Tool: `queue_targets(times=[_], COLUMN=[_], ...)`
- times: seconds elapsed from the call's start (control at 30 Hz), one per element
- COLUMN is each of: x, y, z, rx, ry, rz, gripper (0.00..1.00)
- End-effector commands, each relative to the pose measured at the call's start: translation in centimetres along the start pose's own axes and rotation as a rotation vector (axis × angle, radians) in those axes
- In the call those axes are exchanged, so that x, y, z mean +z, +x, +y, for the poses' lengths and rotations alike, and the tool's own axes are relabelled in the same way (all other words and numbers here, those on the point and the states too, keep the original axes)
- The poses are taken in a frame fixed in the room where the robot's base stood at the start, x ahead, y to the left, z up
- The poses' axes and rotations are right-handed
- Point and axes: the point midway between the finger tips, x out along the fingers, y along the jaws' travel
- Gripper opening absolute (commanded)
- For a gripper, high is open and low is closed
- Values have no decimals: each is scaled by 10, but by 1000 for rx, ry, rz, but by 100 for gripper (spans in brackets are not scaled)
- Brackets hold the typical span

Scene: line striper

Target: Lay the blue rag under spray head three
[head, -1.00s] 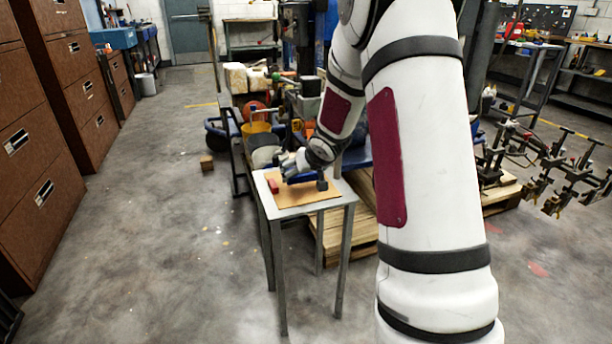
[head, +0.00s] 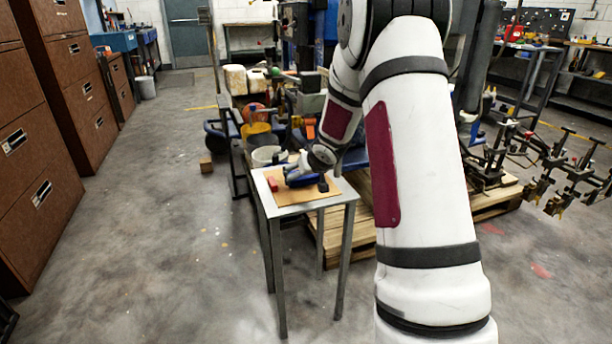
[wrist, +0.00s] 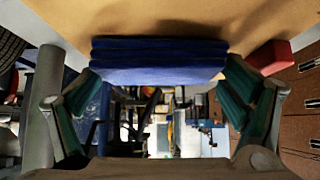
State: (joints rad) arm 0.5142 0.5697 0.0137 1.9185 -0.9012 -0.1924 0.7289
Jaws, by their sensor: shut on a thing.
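The blue rag (wrist: 158,62) is a thick folded pad in the wrist view. It lies across between the two green-padded fingers of my gripper (wrist: 160,77), which is shut on it. In the head view my gripper (head: 300,172) is low over a small metal table, with the rag (head: 299,181) showing blue beneath it. The rag is at or just above the tan board; I cannot tell if it touches. A bar with several clamped, brass-tipped heads (head: 562,180) stands at the right; I cannot tell which is spray head three.
The table (head: 318,206) carries the tan board (head: 290,196), a red block (head: 273,184) to the left and a dark block (head: 322,184) to the right. A wooden pallet (head: 350,238) and clutter stand behind. Brown cabinets (head: 45,140) line the left. Floor in front is open.

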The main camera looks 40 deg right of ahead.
Motion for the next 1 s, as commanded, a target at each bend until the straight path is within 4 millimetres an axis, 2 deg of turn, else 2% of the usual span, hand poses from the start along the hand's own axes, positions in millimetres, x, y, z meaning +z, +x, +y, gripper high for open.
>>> queue_targets(times=[0.1,0.13,0.17,0.63,0.77,1.0], x=[3,3,2,-1,-2,-3], y=[2,3,2,-3,-23,-75], z=[0,0,0,0,0,0], rx=[0,0,0,0,0,1], ry=[0,0,0,0,0,1], rz=[0,0,0,0,0,0], gripper=[63,93,100,100,100,100])
